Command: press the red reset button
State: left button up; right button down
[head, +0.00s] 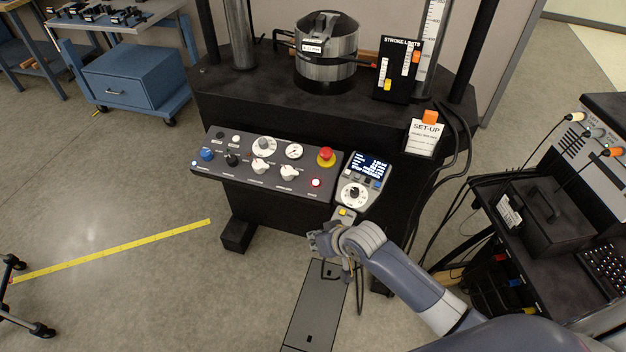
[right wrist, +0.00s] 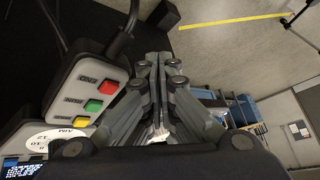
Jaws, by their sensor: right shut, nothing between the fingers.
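A control panel (head: 255,175) carries several knobs and buttons. My right gripper (head: 316,240) is shut and empty, just in front of this box and apart from the buttons. My left gripper is not in view.
A handset with a display and dial (head: 364,175) adjoins the panel's right end. Black cables (head: 432,190) hang at its right. An instrument cart (head: 545,235) stands at the right.

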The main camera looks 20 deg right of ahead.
jog(key=w+d+r+m+t+p, duration=0.1)
jog(key=w+d+r, duration=0.3)
jog(key=w+r, duration=0.9)
jog(key=w+m+t, duration=0.1)
jog(key=w, duration=0.2)
jog(key=shift+w+d+r+t+y, duration=0.2)
jog(key=shift+d+r+t+y, duration=0.1)
jog(key=shift+t+y, duration=0.1)
jog(key=shift+f, duration=0.1)
jog(key=b, duration=0.8)
send_over(318, 184)
jog(key=f, duration=0.7)
jog(key=shift+s+a+f, duration=0.1)
jog(key=shift+a+f, duration=0.1)
jog(key=shift+f, duration=0.2)
jog(key=shift+f+b, duration=0.35)
jog(key=shift+d, duration=0.1)
jog(key=shift+w+f, duration=0.2)
jog(key=shift+f, duration=0.2)
